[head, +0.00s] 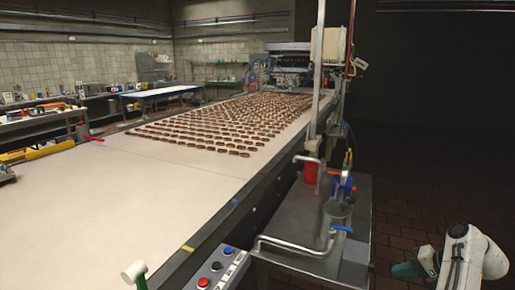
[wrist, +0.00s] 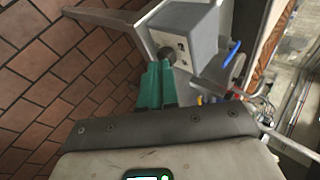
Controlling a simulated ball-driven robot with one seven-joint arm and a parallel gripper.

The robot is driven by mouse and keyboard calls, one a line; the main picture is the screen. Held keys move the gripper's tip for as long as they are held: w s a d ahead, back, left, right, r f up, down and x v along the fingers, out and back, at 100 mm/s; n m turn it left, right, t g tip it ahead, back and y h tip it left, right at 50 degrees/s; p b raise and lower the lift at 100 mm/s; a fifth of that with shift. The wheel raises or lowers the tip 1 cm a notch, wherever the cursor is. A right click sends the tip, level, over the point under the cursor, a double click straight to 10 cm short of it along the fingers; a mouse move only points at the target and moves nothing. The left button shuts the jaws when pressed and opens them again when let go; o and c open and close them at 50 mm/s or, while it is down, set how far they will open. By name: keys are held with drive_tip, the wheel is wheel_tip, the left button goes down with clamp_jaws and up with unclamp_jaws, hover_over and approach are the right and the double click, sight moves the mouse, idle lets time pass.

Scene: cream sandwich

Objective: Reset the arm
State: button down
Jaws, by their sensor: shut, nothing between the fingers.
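My gripper shows in the head view (head: 406,270) at the lower right, beside my white arm, over the dark tiled floor and right of the metal side table. In the wrist view its green fingers (wrist: 156,84) lie together, with nothing between them. The fingertips point toward a grey box on a metal frame (wrist: 185,30); I cannot tell whether they touch it.
A long pale conveyor (head: 75,200) carries rows of brown sandwiches (head: 215,125). A metal side table (head: 320,210) with pipes and a blue-handled valve stands between it and my arm. A button panel (head: 217,270) is at the front. Floor at right looks clear.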

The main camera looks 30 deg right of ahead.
drive_tip(key=s+a+f+n+g+h, duration=0.1)
drive_tip(key=s+a+f+n+g, duration=0.3)
drive_tip(key=a, duration=0.5)
drive_tip(key=s+a+f+n+g, duration=0.1)
drive_tip(key=s+a+f+n, duration=0.15)
drive_tip(key=a+f, duration=0.5)
drive_tip(key=s+a+n+g+h, duration=0.1)
drive_tip(key=s+a+n, duration=0.5)
drive_tip(key=s+a, duration=0.9)
drive_tip(key=a+g, duration=0.1)
drive_tip(key=a, duration=0.1)
drive_tip(key=shift+s+a+r+g+h, duration=0.15)
drive_tip(key=shift+a+r+g+h, duration=0.15)
drive_tip(key=shift+a+r, duration=0.05)
drive_tip(key=c, duration=1.8)
unclamp_jaws()
drive_tip(key=shift+n, duration=0.25)
